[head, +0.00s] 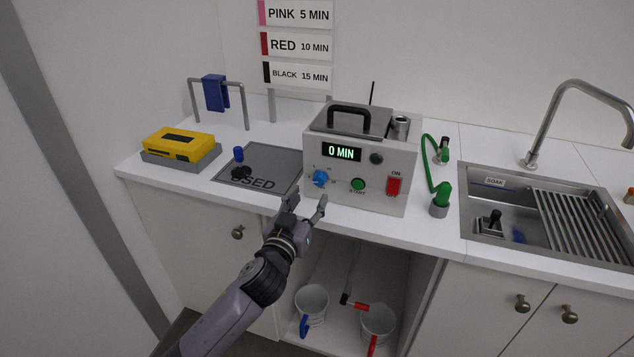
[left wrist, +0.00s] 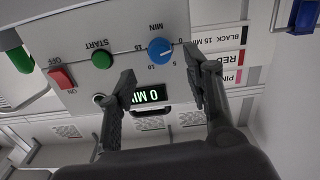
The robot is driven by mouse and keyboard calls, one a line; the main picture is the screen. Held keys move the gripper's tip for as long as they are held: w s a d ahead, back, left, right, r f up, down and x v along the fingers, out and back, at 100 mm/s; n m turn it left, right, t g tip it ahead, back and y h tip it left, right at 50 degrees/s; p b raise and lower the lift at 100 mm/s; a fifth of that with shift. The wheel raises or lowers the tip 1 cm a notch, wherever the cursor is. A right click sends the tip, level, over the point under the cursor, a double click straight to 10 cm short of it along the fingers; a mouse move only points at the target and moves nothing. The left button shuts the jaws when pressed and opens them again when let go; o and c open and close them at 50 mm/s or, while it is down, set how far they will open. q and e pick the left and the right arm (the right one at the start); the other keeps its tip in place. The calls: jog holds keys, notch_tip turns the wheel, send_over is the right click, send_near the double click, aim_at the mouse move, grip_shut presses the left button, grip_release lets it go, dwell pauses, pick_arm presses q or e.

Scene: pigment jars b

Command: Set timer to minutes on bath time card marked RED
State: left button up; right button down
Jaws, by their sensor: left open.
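The grey timer box (head: 340,185) stands on the white counter. Its display (head: 341,152) reads 0 MIN. The blue timer knob (head: 320,178) is at the lower left of its front face, with a dial of minute marks around it. The knob also shows in the left wrist view (left wrist: 161,50), where its pointer is near the 0 mark or unclear. The RED card (head: 296,47) on the wall reads 10 MIN. My left gripper (head: 306,208) is open and empty, in front of and just below the knob, apart from it. My right gripper is out of view.
A green START button (head: 358,185) and a red switch (head: 394,186) are right of the knob. A yellow device (head: 179,144) and a grey mat (head: 262,168) lie left. A green hose (head: 428,160) and sink (head: 485,190) are right. Buckets (head: 311,301) stand below.

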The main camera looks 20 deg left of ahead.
aim_at(318, 183)
pick_arm(q)
jog(key=w, duration=0.6)
jog(key=shift+w+d, duration=0.15)
jog(key=shift+w, duration=0.15)
jog(key=shift+c, duration=0.3)
grip_shut()
